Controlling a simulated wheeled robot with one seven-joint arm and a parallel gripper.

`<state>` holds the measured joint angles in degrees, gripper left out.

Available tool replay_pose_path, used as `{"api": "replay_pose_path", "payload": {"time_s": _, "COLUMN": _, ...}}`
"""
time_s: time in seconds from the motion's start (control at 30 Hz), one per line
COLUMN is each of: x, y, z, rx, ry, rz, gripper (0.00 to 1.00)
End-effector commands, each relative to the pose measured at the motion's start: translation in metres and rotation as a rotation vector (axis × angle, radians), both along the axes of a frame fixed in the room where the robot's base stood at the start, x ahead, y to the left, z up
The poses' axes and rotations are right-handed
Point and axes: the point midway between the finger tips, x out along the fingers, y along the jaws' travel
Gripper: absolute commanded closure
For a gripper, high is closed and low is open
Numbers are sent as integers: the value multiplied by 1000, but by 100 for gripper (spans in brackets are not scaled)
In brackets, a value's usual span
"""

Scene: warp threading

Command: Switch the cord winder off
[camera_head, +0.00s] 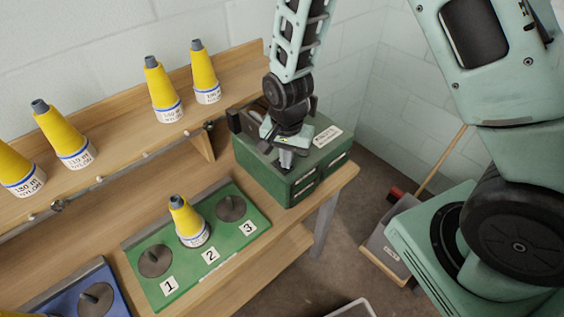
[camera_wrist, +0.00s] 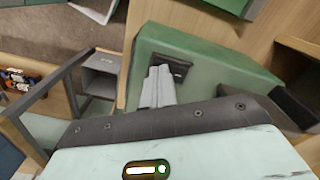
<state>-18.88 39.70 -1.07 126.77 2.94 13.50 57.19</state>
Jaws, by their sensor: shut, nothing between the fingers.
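A green box (camera_head: 306,184), which looks like the cord winder, sits at the right end of the workbench. It also fills the upper middle of the wrist view (camera_wrist: 215,72). My gripper (camera_head: 286,163) points down over the top of the box, with its fingers together and empty. In the wrist view the fingertips (camera_wrist: 160,70) are right at a small dark switch plate (camera_wrist: 181,67) on the box's top and partly cover it. I cannot tell whether they touch it, or which way the switch is set. My wrist hides part of the box in the head view.
A green board (camera_head: 182,286) with pegs numbered 1 to 3 lies left of the box, a yellow cone (camera_head: 188,222) on peg 2. Several yellow cones stand on the wooden shelf (camera_head: 118,131) behind. A blue tray (camera_head: 62,297) is at lower left. Floor lies beyond the bench's right edge.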

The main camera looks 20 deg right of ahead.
Motion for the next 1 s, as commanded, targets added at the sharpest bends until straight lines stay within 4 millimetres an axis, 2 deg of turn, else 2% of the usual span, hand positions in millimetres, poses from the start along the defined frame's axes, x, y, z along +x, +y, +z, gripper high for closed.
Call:
{"api": "replay_pose_path", "payload": {"time_s": 0.8, "x": 0, "y": 0, "z": 60, "rx": 0, "ry": 1, "rz": 0, "gripper": 100}}
{"api": "replay_pose_path", "payload": {"time_s": 1.0, "x": -1, "y": 0, "z": 70, "rx": 0, "ry": 1, "rz": 1, "gripper": 100}}
